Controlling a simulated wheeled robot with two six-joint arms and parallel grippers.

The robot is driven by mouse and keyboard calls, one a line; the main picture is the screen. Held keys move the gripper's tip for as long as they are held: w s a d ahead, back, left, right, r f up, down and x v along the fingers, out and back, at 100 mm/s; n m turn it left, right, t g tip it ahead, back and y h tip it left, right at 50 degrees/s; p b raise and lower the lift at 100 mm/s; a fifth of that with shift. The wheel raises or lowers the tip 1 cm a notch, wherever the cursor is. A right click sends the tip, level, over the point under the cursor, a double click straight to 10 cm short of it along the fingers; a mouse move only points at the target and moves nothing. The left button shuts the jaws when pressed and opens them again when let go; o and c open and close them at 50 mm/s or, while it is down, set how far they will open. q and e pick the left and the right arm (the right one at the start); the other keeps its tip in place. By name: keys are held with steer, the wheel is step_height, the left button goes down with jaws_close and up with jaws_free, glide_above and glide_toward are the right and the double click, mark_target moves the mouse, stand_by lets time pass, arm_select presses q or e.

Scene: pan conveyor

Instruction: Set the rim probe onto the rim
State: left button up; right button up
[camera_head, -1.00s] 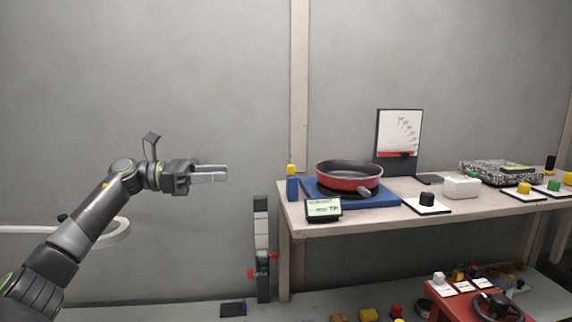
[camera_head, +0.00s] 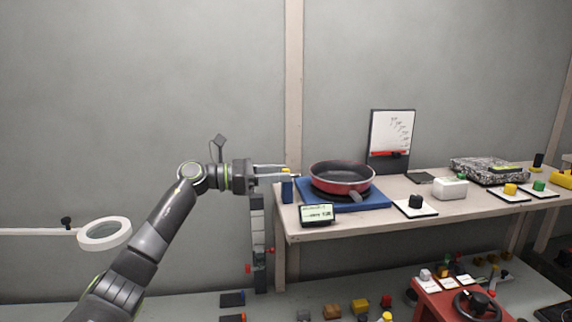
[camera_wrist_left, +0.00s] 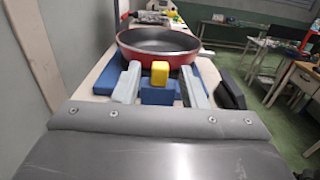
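The rim probe appears to be the yellow-topped piece (camera_head: 286,171) on a blue upright block (camera_head: 287,190) at the table's left end; whether the block is its holder I cannot tell. In the left wrist view the yellow top (camera_wrist_left: 160,73) lies between the two fingers, with a gap on each side. My left gripper (camera_head: 290,174) is open around the yellow top, pointing right. The red pan (camera_head: 333,183), with a dark inside and rim, sits on a blue base (camera_head: 374,204) just beyond; its near side also shows in the left wrist view (camera_wrist_left: 185,60). My right gripper is out of view.
A small display (camera_head: 317,214) stands at the table's front edge, before the pan. A black knob (camera_head: 415,201), a white box (camera_head: 450,188) and an upright board (camera_head: 391,135) stand to the right. A white ring lamp (camera_head: 104,234) is at the left, behind my arm.

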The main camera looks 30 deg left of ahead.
arm_select(q)
steer(key=shift+p+x, duration=0.3)
steer(key=shift+x, duration=0.85)
steer(key=shift+c, duration=0.5)
jaws_close()
